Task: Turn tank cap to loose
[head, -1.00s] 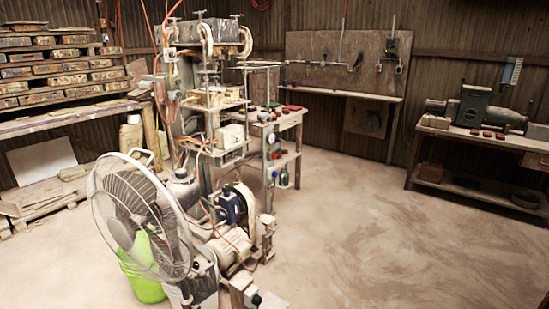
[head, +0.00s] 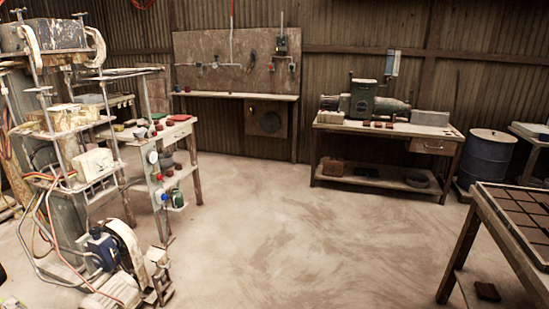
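No tank cap can be made out in the head view. The tile press (head: 55,130) stands at the left, partly cut off by the picture edge. Neither of my grippers is in view.
A bench (head: 385,132) with a green-grey machine (head: 365,97) stands at the back right. A table (head: 455,225) with tiles is at the right edge. A small table (head: 180,130) stands beside the press. The middle floor (head: 285,230) is clear.

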